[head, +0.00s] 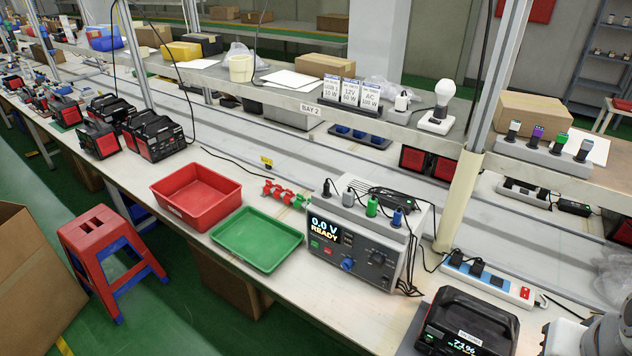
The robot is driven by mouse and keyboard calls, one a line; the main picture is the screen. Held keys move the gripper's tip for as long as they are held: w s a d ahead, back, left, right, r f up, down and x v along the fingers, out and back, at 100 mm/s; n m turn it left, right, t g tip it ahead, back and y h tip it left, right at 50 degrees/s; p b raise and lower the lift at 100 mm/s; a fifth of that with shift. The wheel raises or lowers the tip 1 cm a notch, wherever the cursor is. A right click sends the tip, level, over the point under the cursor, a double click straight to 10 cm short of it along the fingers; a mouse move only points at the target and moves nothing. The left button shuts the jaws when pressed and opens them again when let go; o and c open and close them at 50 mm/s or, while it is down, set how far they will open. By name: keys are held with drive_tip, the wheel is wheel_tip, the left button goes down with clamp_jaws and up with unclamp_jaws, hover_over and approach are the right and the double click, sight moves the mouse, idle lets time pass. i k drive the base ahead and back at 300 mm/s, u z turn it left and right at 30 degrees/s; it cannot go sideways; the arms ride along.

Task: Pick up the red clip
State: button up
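A red item that looks like the red clip (279,192) lies on the workbench (330,275), behind the green tray and left of the grey power unit. A grey-white part of my arm shows at the bottom right corner, far from the clip. My gripper's fingers are not in view.
An empty red bin (196,196) and green tray (258,239) stand in front of the clip. The grey power unit (357,245), with plugs on top, reads "0.0 V READY". A black power station (467,325) and power strip (490,282) stand right. A shelf (400,132) runs behind.

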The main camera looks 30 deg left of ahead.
sight(290, 195)
drive_tip(key=u, duration=0.15)
drive_tip(key=k, duration=0.1)
drive_tip(key=u, duration=2.8)
drive_tip(key=k, duration=0.8)
drive_tip(key=z, duration=1.25)
drive_tip(key=i, duration=1)
drive_tip(key=u, duration=0.05)
drive_tip(key=k, duration=0.5)
drive_tip(key=u, duration=0.2)
